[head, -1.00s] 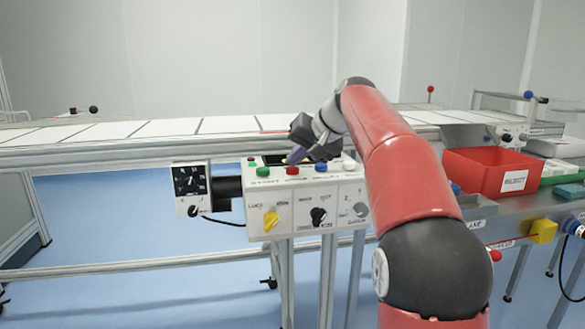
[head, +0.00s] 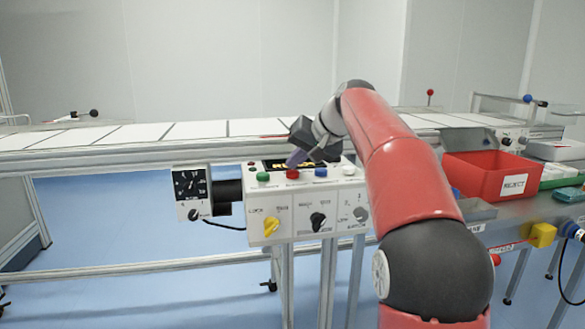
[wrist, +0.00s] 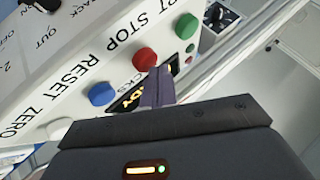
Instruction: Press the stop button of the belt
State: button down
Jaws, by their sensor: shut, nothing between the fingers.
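The control box (head: 300,208) stands in front of the belt. Its red button (head: 292,174) sits between a green button (head: 263,176) and a blue one (head: 320,172). In the wrist view the red button (wrist: 145,60) is beside the printed word STOP (wrist: 125,35). My gripper (head: 296,159) is shut and empty, pointing down at the box top just behind the red button. In the wrist view my gripper's fingertips (wrist: 156,76) are close to the red button's side toward the display (wrist: 130,98); whether they touch the box is unclear.
The belt (head: 195,130) with white sheets runs behind the box. A white button (head: 348,170) is at the box's right end. A dial box (head: 190,191) is at its left. A red REJECT bin (head: 487,173) stands on the right-hand table.

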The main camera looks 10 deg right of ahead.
aim_at(296, 172)
jog(key=shift+r, duration=0.45)
jog(key=shift+p, duration=0.3)
notch_tip(296, 172, up, 5)
jog(key=p, duration=0.5)
jog(key=shift+r, duration=0.1)
jog(key=s+a+f+g+h, duration=0.1)
jog(key=s+f, duration=0.2)
jog(key=s, duration=0.5)
jog(key=s+a+f+h, duration=0.1)
jog(key=s+f+h, duration=0.15)
jog(key=s, duration=0.65)
jog(key=s+d+f+n+h, duration=0.1)
jog(key=s+f+h, duration=0.1)
jog(key=s+f, duration=1.4)
jog(key=s, duration=0.4)
jog(key=shift+d+f+n+g, duration=0.2)
jog(key=shift+f+n+g, duration=0.15)
jog(key=shift+n+g, duration=0.05)
jog(key=shift+d, duration=0.15)
